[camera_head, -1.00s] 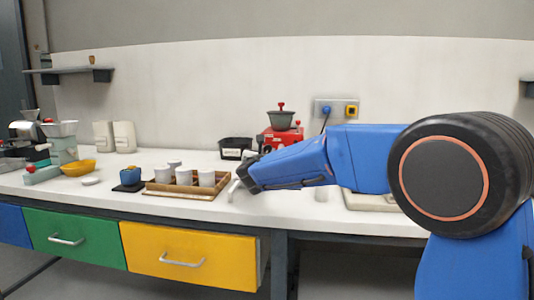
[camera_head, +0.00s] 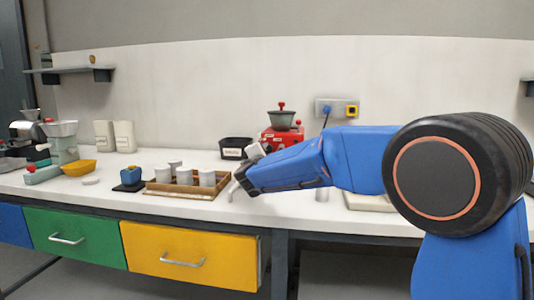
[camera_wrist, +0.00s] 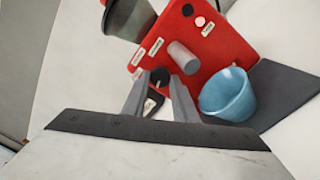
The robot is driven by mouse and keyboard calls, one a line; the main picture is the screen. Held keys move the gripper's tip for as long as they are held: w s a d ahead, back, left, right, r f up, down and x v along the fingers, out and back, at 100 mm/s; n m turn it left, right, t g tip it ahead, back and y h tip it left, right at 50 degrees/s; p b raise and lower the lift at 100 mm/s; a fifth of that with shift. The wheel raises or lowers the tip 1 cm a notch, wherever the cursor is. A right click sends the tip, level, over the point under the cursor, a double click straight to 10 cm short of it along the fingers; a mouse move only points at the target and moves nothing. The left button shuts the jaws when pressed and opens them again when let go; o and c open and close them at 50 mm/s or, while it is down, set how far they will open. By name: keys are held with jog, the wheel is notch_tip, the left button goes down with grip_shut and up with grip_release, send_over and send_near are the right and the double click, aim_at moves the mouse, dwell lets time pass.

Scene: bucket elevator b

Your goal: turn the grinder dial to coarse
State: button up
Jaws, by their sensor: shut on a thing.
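The red grinder (camera_head: 281,138) stands at the back of the counter in the head view, with a grey hopper (camera_head: 281,119) on top. In the wrist view its red body (camera_wrist: 215,45) fills the upper middle. A small black dial (camera_wrist: 160,76) on it has white labels around it. My gripper (camera_wrist: 161,82) is shut on the dial, with one grey finger on each side. The dial's pointer setting is not readable. In the head view the fingertips cannot be made out clearly beyond my blue wrist.
A blue cup (camera_wrist: 228,95) stands on a dark grey mat (camera_wrist: 285,92) close right of the fingers. A pale cylinder (camera_wrist: 183,57) juts from the grinder near the dial. In the head view, a wooden tray (camera_head: 158,187) with white cups and a black bin (camera_head: 236,142) lie left of my arm.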

jog(key=m, duration=0.6)
jog(key=shift+m+h, duration=0.3)
jog(key=shift+m, duration=1.8)
jog(key=o, duration=0.8)
jog(key=shift+c, duration=0.2)
jog(key=shift+s, duration=0.1)
